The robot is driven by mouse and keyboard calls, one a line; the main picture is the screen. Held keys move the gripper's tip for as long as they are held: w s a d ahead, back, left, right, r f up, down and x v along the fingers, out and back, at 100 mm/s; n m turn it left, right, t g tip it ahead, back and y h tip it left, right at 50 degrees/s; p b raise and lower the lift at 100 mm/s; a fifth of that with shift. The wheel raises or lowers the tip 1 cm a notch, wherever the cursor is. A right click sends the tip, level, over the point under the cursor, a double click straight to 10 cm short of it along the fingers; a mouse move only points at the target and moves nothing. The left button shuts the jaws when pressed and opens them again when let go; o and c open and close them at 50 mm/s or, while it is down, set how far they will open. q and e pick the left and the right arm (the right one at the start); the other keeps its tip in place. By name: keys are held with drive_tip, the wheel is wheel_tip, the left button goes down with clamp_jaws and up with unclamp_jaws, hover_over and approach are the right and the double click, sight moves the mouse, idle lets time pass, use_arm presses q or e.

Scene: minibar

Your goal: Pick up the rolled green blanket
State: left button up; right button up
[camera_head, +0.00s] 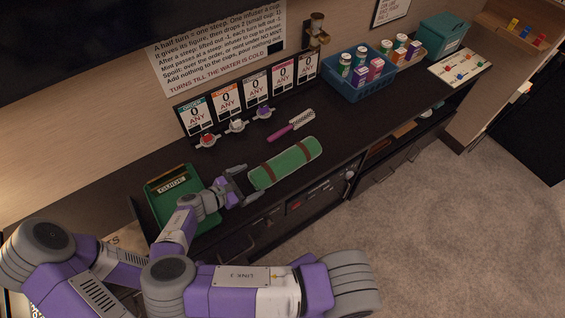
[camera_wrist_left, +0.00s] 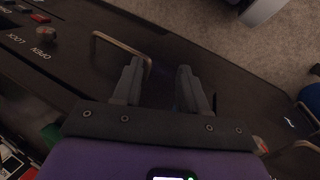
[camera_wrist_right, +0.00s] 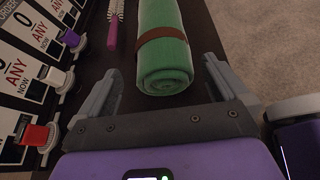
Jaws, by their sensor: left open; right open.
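The rolled green blanket (camera_head: 287,163) lies on the dark counter with two brown straps around it. In the right wrist view the blanket (camera_wrist_right: 164,60) points end-on toward my right gripper (camera_wrist_right: 160,85), which is open. The blanket's near end lies between the two fingertips, and I cannot tell whether either finger touches it. In the head view my right gripper (camera_head: 243,183) is at the blanket's left end. My left gripper (camera_wrist_left: 158,82) is open and empty, in front of a dark cabinet front with a metal handle (camera_wrist_left: 122,50).
A pink-handled brush (camera_head: 290,127) lies behind the blanket. Behind it stand several "ANY" cards (camera_head: 227,107) with small coloured-topped items in front. A green tray (camera_head: 163,190) is at left, a blue basket (camera_head: 345,88) with containers farther right. The counter's front edge runs close to the blanket.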

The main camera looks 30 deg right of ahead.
sight(264, 174)
drive_tip(key=b+x, duration=0.1)
drive_tip(key=x, duration=0.6)
drive_tip(key=shift+f, duration=0.15)
drive_tip(key=shift+c, duration=0.2)
drive_tip(key=c, duration=1)
